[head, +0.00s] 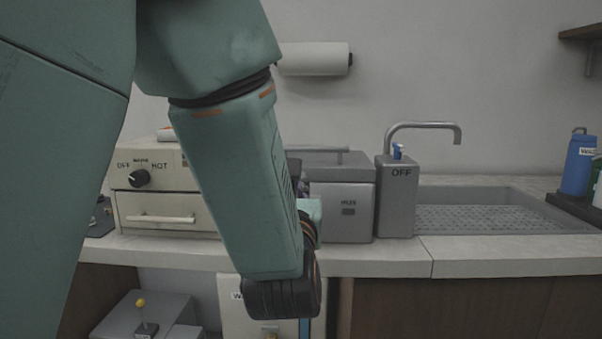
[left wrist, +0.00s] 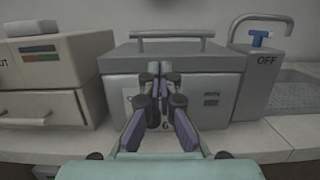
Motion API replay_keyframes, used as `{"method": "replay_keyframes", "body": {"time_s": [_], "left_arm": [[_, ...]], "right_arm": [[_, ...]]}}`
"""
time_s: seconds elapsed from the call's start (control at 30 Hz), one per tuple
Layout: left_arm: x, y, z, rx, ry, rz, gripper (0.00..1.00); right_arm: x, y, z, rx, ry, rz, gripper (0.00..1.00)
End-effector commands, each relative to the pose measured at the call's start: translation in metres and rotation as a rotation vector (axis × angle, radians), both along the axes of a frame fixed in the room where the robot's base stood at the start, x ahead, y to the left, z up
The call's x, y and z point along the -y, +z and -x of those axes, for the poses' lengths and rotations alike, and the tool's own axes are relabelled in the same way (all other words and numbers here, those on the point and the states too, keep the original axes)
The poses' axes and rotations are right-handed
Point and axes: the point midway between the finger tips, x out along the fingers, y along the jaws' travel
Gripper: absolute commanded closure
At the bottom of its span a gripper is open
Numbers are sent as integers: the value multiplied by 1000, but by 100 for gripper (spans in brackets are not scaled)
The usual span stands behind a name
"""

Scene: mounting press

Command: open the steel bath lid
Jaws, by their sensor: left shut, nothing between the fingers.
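The steel bath (head: 347,212) stands on the counter, partly hidden behind my left arm in the head view. In the left wrist view the steel bath (left wrist: 218,97) is in full front view. Its grey lid (left wrist: 190,59) is down, with a bar handle (left wrist: 172,34) along its top. The lid (head: 345,166) also shows in the head view. My left gripper (left wrist: 159,68) is shut and empty, pointing at the front of the bath, below the handle. Whether its fingertips touch the bath front is unclear. My right gripper is not in view.
A beige oven-like box (head: 165,210) with a dial stands left of the bath. A grey tap block (head: 397,197) marked OFF stands close on its right, then a sink (head: 480,217). A paper roll (head: 313,59) hangs on the wall above.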

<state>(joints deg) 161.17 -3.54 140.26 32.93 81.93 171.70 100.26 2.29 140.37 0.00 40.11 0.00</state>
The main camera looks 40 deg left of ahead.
Motion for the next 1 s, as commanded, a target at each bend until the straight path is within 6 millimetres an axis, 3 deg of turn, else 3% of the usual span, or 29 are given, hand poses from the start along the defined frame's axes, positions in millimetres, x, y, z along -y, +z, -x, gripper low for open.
{"method": "replay_keyframes", "body": {"time_s": [0.2,0.6,1.0], "left_arm": [[-12,7,-16,-2,6,4,100],[-42,15,-66,0,3,2,100],[-49,18,-78,-2,2,-2,100]], "right_arm": [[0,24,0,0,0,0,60],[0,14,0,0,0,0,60],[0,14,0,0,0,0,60]]}}
